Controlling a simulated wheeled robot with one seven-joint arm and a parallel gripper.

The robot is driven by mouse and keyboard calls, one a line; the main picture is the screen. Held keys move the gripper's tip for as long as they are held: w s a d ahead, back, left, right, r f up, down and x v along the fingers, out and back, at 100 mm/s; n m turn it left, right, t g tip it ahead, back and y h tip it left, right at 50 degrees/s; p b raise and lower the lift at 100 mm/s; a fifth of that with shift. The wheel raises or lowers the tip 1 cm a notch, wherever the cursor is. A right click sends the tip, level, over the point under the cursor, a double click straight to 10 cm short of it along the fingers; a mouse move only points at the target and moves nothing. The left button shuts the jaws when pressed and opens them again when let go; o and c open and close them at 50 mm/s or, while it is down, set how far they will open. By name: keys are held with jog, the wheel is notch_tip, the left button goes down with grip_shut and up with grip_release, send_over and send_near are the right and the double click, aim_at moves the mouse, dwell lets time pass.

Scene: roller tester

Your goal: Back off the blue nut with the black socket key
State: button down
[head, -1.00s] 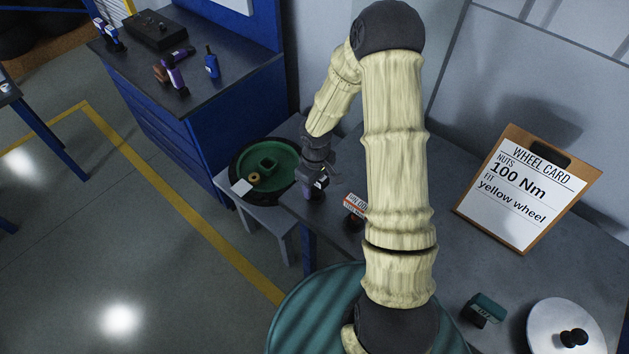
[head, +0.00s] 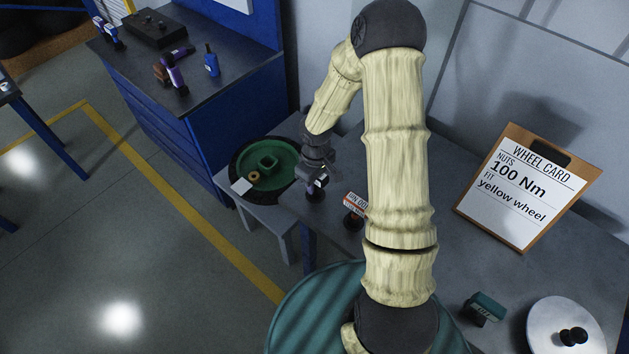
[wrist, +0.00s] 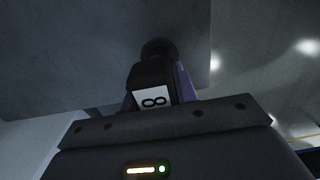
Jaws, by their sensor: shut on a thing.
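My gripper (head: 318,182) is low over the left end of the grey workbench, beside the stool with the green tray. I cannot make out the blue nut in either view.
The green tray (head: 285,160) holds a ring and a square cup.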

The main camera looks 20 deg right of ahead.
notch_tip(320, 180, up, 10)
jog(key=shift+f, duration=0.1)
dwell(0.6)
jog(key=c, duration=1.7)
grip_release()
jog(key=shift+c, duration=0.2)
grip_shut()
jog(key=shift+w, duration=0.1)
